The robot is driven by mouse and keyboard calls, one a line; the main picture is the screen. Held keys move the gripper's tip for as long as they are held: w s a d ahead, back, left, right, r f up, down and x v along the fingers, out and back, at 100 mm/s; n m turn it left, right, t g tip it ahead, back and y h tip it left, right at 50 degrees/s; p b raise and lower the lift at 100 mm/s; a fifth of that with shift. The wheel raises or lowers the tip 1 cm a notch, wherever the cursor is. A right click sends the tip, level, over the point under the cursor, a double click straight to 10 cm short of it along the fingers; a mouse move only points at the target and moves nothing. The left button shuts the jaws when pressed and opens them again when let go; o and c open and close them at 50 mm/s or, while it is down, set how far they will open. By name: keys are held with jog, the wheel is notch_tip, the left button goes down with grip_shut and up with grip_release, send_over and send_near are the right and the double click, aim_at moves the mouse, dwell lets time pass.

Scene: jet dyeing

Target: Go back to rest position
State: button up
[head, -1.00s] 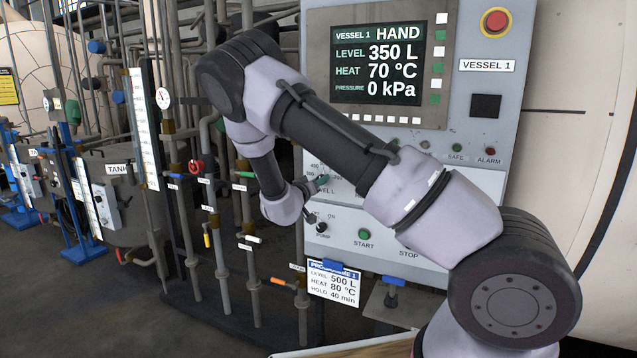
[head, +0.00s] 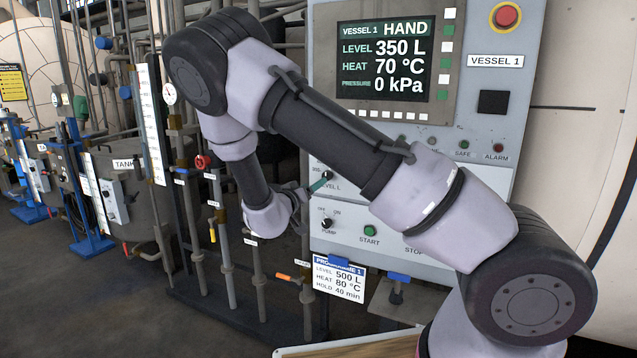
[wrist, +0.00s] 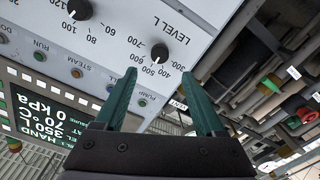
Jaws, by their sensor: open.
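My gripper (head: 318,186) is in front of the lower left of the grey control panel (head: 466,130), close to the LEVEL L knob (head: 327,175). In the wrist view my gripper (wrist: 160,76) has its two green fingers spread with nothing between them. The black LEVEL L knob (wrist: 160,52) lies just past the fingertips, in line with the gap, and looks apart from them. Its exact setting is hard to read. My arm crosses the panel and hides part of its knob row and buttons. The screen (head: 386,62) reads HAND, LEVEL 350 L, HEAT 70 °C, PRESSURE 0 kPa.
Upright pipes with valve handles, including a red handwheel (head: 203,162), stand left of the panel. A programme card (head: 338,280) reads 500 L, 80 °C, 40 min. A red emergency button (head: 507,16) is at the top right. Open floor (head: 90,290) shows at lower left.

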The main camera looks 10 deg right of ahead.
jog(key=shift+v, duration=0.8)
jog(key=s+d+r+m+g+y, duration=0.1)
jog(key=s+d+r+g+y, duration=0.2)
jog(key=r+y, duration=0.5)
jog(key=s+d+r+m+g+y, duration=0.2)
jog(key=s+r+y, duration=0.25)
jog(key=r, duration=0.45)
jog(key=s+d+r+g, duration=0.1)
jog(key=s+d+r, duration=0.2)
jog(key=s, duration=0.8)
jog(key=s+d+r+n+g, duration=0.1)
jog(key=s+d+r, duration=0.2)
jog(key=s, duration=0.9)
jog(key=shift+s+d+g, duration=0.3)
jog(key=shift+d, duration=0.45)
